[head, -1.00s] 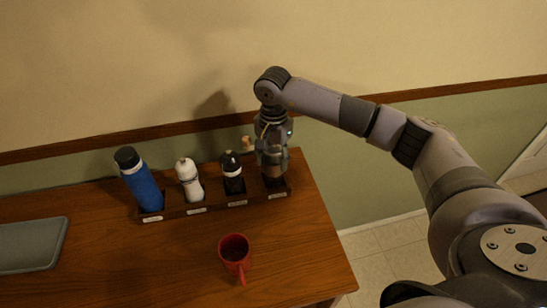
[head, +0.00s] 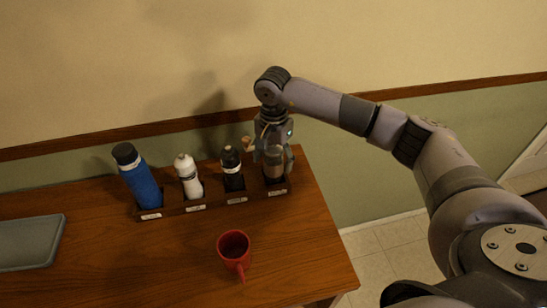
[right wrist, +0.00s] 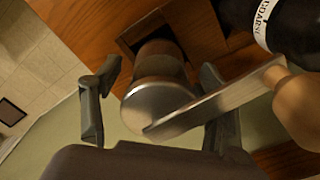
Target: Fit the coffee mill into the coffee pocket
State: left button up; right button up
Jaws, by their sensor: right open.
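The coffee mill (right wrist: 160,90) has a silver lid, a crank arm and a wooden knob (right wrist: 298,110). Its lower end is in the square pocket (right wrist: 125,38) at the right end of the wooden rack (head: 213,205); how deep it sits is hard to tell. In the head view the mill's brown body (head: 274,173) shows below my right gripper (head: 274,158). That gripper is open, with one finger on each side of the mill; in the right wrist view gaps show beside the lid (right wrist: 158,100). The pocket's label is too small to read. My left gripper is not in view.
The rack's other pockets hold a blue bottle (head: 142,185), a white bottle (head: 188,178) and a dark bottle (head: 232,170), close to the mill's knob. A red mug (head: 234,250) stands in front. A grey tray (head: 30,243) lies at left.

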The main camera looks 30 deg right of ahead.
notch_tip(320, 180, up, 12)
dwell(0.6)
dwell(0.5)
